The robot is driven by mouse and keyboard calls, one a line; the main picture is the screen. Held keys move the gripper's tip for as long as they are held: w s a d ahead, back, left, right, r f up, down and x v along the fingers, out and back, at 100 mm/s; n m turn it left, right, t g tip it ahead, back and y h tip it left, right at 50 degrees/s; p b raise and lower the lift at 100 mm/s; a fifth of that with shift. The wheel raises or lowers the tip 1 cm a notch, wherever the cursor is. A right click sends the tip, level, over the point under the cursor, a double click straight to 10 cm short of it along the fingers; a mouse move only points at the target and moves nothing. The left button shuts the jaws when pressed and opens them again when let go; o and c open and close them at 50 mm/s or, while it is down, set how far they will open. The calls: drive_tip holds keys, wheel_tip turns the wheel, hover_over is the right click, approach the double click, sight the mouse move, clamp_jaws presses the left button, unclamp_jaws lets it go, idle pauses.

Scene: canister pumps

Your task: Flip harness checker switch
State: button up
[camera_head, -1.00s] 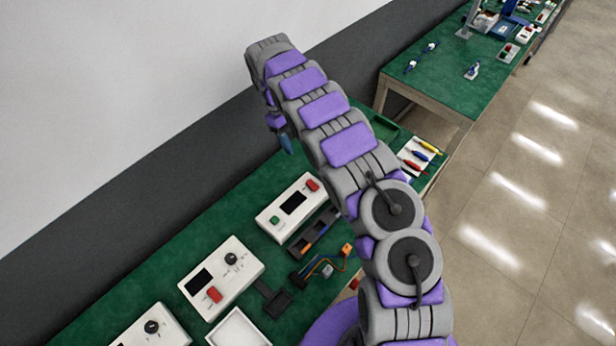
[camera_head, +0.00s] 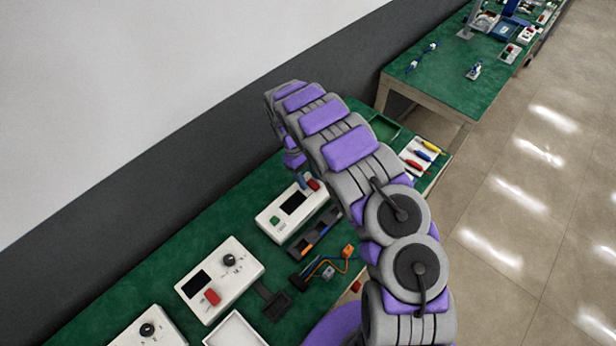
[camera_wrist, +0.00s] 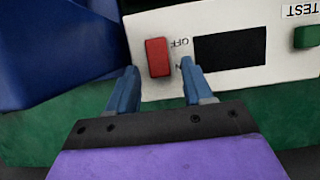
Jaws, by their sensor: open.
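The harness checker (camera_head: 293,208) is a white box on the green bench, with a dark screen, a green button and a red switch (camera_head: 313,185). In the wrist view the red switch (camera_wrist: 158,57) stands beside the "OFF" lettering, left of the dark screen (camera_wrist: 230,51). The green TEST button (camera_wrist: 306,37) is at the right. My gripper (camera_wrist: 157,80) is open, with its two blue fingers apart at the panel's near edge, one to each side of the switch's line. It holds nothing. In the head view my gripper (camera_head: 302,181) is close to the switch and partly hidden by my arm.
A second white device (camera_head: 220,280) with a knob and red switch stands nearer. A dark tray (camera_head: 315,234) and coloured wires (camera_head: 345,255) lie right of the checker. A blue object (camera_wrist: 60,50) fills the wrist view's upper left. The floor at right is clear.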

drive_tip(key=shift+c, duration=0.5)
clamp_jaws()
drive_tip(key=shift+s+r+p, duration=0.1)
drive_tip(key=shift+p, duration=0.4)
drive_tip(key=shift+s+d+y+p, duration=0.1)
drive_tip(key=shift+d+y+p, duration=0.05)
drive_tip(key=shift+y+p, duration=0.2)
drive_tip(key=shift+t+p, duration=0.4)
drive_tip(key=shift+p, duration=0.05)
